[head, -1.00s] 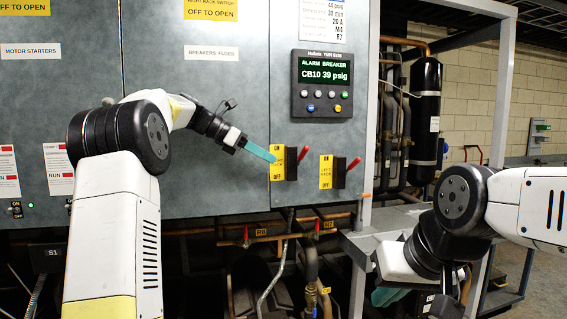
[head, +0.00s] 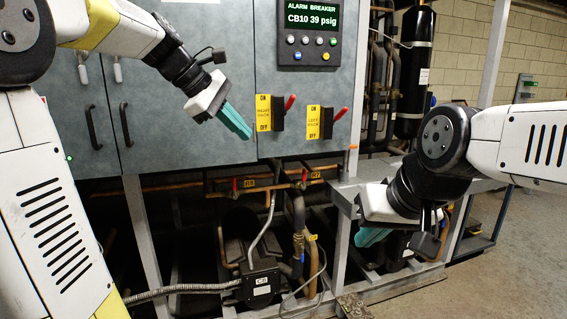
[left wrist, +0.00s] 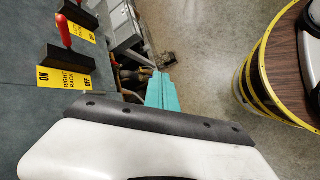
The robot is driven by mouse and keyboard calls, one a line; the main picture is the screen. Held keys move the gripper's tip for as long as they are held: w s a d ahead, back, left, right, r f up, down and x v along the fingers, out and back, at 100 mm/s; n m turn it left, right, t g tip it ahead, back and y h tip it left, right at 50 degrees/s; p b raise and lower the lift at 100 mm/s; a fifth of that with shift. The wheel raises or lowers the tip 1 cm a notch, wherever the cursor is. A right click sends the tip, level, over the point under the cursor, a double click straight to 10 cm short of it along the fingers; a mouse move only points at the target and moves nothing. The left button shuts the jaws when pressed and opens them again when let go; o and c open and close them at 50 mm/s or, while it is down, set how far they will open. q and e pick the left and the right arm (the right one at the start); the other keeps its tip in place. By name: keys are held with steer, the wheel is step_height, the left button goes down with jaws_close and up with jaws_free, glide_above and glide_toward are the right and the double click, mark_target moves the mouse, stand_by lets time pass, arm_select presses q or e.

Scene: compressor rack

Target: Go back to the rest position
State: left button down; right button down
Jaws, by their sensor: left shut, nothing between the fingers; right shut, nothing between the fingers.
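My left gripper (head: 236,122) is in front of the grey cabinet, left of the right rack switch (head: 270,113). Its teal fingers are shut with nothing between them and point down to the right. They also show in the left wrist view (left wrist: 160,92), apart from the switch there. The right rack switch and the left rack switch (head: 320,122) both have red levers tilted up toward ON. My right gripper (head: 372,237) is low at the right, in front of the frame, with its teal fingers shut and empty. Its fingertips are partly dark against the pipes.
The panel display (head: 311,18) reads "CB10 39 psig". Pipes, red valves and a compressor (head: 260,285) fill the space below the cabinet. A metal frame post (head: 490,60) stands at the right.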

arm_select(q)
steer(key=s+a+f+m+t+y, duration=0.1)
steer(key=s+a+f+m+y, duration=0.1)
steer(key=s+f+m, duration=0.5)
steer(key=s+a+f+m+t+y, duration=0.1)
steer(key=s+a+f+m+y, duration=0.1)
steer(key=s+f+m, duration=0.5)
steer(key=s, duration=0.6)
steer(key=shift+s+f+y, duration=0.2)
steer(key=shift+y, duration=0.2)
